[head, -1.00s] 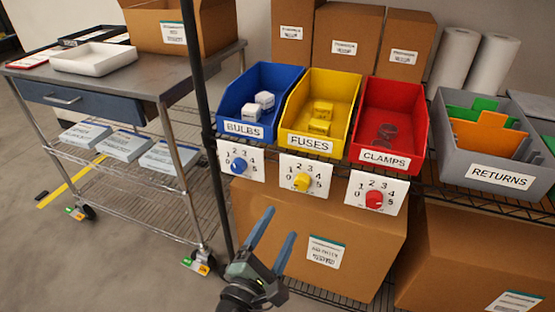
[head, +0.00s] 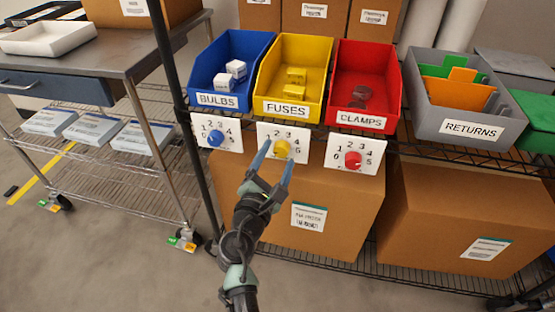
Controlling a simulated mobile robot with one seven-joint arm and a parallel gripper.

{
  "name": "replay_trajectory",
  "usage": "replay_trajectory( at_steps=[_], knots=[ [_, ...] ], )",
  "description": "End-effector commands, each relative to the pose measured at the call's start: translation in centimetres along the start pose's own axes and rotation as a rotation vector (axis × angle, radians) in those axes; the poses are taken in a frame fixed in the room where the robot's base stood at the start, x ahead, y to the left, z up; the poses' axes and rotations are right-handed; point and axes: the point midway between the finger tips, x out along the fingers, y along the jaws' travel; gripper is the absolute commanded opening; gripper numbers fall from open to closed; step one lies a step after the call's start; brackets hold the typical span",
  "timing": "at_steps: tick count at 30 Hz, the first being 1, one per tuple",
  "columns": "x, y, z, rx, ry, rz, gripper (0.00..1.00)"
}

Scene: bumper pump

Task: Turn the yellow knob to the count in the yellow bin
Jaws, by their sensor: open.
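The yellow bin (head: 264,87) labelled FUSES stands on the shelf between the blue and red bins. It holds yellow boxes (head: 296,77); two show, one behind the other. Below it is a white dial card (head: 297,132) with numbers around the yellow knob (head: 282,149). The knob's pointer direction is too small to read, and a finger covers part of the card. My gripper (head: 276,152) is open and empty, its blue fingers pointing up at the card. In the picture the fingertips lie on either side of the yellow knob; I cannot tell how far in front of it they are.
The blue bin (head: 203,68) with its blue knob (head: 216,139) is left. The red bin (head: 390,75) with its red knob (head: 353,160) is right. A grey returns bin (head: 425,112) stands further right. A black post (head: 172,70) rises left; cardboard boxes (head: 330,200) sit below.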

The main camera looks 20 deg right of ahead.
Motion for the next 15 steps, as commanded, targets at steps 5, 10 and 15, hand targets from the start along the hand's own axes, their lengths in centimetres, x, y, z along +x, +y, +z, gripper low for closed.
replay_trajectory(
  at_steps=[5,10,15],
  knots=[
    [0.83,0.03,0.01,0.001,0.000,0.001,0.75],
    [0.87,0.04,0.04,0.001,0.000,0.001,0.75],
    [0.85,0.04,0.04,0.001,0.000,0.001,0.59]
  ],
)
